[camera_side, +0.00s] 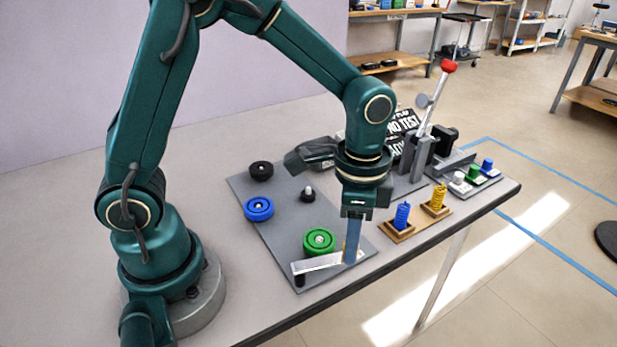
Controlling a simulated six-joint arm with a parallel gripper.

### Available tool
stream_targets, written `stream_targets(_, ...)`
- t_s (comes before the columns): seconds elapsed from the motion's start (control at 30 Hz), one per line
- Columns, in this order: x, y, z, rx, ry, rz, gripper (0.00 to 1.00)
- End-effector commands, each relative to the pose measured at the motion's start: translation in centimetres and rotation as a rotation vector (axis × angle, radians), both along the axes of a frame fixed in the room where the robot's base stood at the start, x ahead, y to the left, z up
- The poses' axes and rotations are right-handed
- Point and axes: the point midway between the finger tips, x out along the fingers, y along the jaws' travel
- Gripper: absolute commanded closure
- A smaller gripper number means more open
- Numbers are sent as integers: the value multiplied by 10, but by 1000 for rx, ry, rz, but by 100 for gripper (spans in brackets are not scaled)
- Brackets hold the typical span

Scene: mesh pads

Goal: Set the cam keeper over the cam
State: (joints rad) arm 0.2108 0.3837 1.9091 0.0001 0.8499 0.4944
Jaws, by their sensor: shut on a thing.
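My gripper (351,257) points straight down with its blue fingers low over the front edge of the grey board. It is shut on the right end of a flat pale bar, which I take to be the cam keeper (318,264). The bar reaches left from the fingers, in front of a green round wheel (319,240) that may be the cam. The bar's left end is above or beside a short black post (299,281) at the board's front corner. I cannot tell whether they touch. The fingers hide part of the bar's right end.
The grey board (282,216) also bears a blue wheel (259,208), a black wheel (261,169) and a black peg (307,194). To the right stand blue and yellow springs (438,199) on wooden bases, a red-knobbed lever (448,67) and a button box (475,176).

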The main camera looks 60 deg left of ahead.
Motion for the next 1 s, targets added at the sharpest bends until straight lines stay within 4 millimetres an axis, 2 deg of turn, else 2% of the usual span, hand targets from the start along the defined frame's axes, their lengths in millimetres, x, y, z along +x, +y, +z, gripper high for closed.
stream_targets(0.6, -1, 46, 1, 0, -3, 575, 100)
stream_targets(1.0, -8, 62, 1, -1, -4, 804, 100)
